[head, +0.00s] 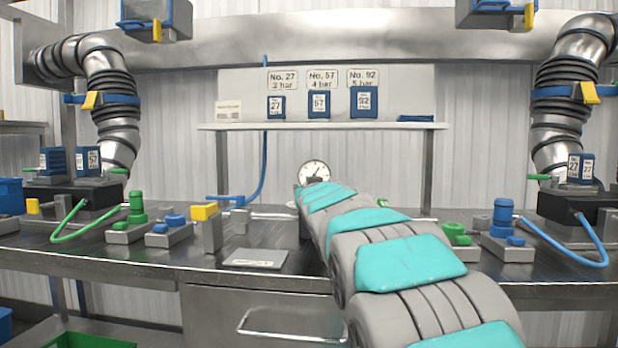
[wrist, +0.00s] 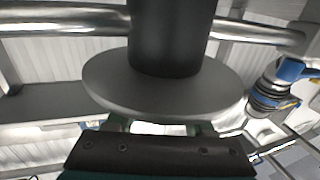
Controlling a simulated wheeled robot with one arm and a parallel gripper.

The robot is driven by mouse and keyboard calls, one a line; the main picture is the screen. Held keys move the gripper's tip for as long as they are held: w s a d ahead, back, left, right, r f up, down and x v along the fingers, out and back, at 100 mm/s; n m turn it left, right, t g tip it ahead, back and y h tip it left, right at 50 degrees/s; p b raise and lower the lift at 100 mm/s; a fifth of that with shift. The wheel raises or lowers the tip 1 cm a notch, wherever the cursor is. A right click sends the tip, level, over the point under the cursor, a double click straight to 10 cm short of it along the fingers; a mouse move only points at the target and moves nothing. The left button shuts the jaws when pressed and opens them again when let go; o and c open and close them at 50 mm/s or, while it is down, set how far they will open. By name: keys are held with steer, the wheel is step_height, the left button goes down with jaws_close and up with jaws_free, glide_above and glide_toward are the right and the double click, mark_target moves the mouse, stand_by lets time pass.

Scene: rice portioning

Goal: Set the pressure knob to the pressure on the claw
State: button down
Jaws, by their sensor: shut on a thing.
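My gripper (wrist: 160,127) shows at the bottom of the wrist view, its two fingers reaching to a wide round grey disc (wrist: 108,88) with a dark cylinder (wrist: 170,40) above it. It is shut on the pressure knob, whose gripped part is mostly hidden behind the disc and my gripper body. In the head view my arm hides the gripper and the knob. A round white gauge (head: 314,172) shows just above my arm's far end; its reading is too small to tell. I cannot make out the claw or a pressure mark on it.
Signs pair No. 27 with 3 bar (head: 283,80), No. 57 with 4 bar (head: 322,79) and No. 92 with 5 bar (head: 362,78), above blue blocks on a shelf (head: 400,126). Green and blue fixtures stand on the steel bench (head: 80,255) on both sides. A plate (head: 255,258) lies in front.

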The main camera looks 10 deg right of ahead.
steer(key=shift+s+a+r+n+g+y+p, duration=0.15)
steer(key=shift+n+y+p, duration=0.4)
steer(key=shift+y+p, duration=0.45)
steer(key=shift+w+a+n+g+y+p, duration=0.15)
steer(key=shift+n+y+p, duration=0.45)
steer(key=shift+p, duration=0.7)
steer(key=shift+s+a+r+n+y+p, duration=0.15)
steer(key=shift+n+y+p, duration=0.3)
steer(key=shift+y+p, duration=0.6)
steer(key=shift+f+p, duration=0.2)
steer(key=shift+p, duration=0.15)
steer(key=c, duration=0.6)
jaws_free()
steer(key=shift+o, duration=0.2)
steer(key=shift+f, duration=0.1)
steer(key=b+v, duration=0.2)
steer(key=v, duration=0.4)
steer(key=shift+d, duration=0.1)
steer(key=shift+v, duration=0.8)
steer(key=shift+s, duration=0.1)
